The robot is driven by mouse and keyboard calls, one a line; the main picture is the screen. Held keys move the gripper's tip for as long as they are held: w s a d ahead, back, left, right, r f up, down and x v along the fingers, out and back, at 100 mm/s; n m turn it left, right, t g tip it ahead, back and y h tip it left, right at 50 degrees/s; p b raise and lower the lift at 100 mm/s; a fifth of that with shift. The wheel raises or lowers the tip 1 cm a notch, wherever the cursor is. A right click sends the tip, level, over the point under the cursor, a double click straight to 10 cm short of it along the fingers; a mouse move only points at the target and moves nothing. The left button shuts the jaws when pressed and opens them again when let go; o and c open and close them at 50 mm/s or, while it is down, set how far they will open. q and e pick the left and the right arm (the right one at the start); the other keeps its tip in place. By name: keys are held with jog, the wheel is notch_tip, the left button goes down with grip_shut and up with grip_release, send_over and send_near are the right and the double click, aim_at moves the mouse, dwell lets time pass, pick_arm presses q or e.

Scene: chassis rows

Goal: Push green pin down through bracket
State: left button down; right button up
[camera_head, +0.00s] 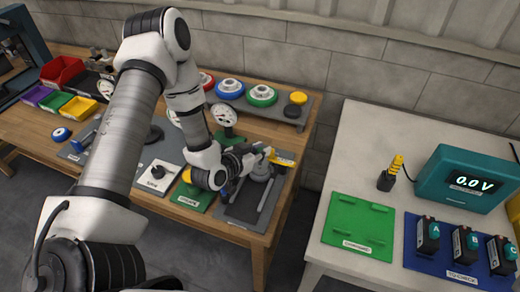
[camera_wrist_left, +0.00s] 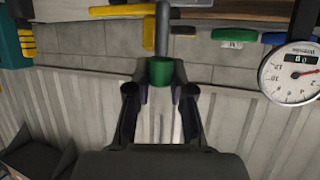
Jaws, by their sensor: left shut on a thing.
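My left gripper (camera_head: 264,155) is at the right end of the wooden bench, above a dark grey mat. In the left wrist view its fingers (camera_wrist_left: 160,92) are shut on the green head of the pin (camera_wrist_left: 161,71). The pin's grey shaft (camera_wrist_left: 162,32) runs away from the fingers. A yellow bar (camera_wrist_left: 121,10), perhaps part of the bracket, lies across the line of the shaft. I cannot tell whether the shaft is in it. My right gripper is not in view.
A grey round part (camera_head: 262,171) stands under the gripper on the dark mat (camera_head: 246,203). A dial gauge (camera_head: 223,115) stands behind, near a shelf with coloured discs (camera_head: 262,96). A gap separates the bench from the white table (camera_head: 400,125) at right.

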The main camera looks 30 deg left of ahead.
aim_at(260, 165)
pick_arm(q)
jog(key=shift+f+b, duration=0.7)
jog(key=shift+f, duration=0.25)
dwell(0.6)
jog(key=shift+f+b, duration=1.45)
jog(key=shift+f, duration=0.3)
jog(key=c, duration=0.9)
grip_release()
jog(key=shift+r, duration=0.1)
jog(key=shift+c, duration=0.2)
jog(key=shift+s, duration=0.15)
jog(key=v, duration=0.7)
jog(key=shift+s+a+r, duration=0.1)
jog(key=shift+s+r, duration=0.05)
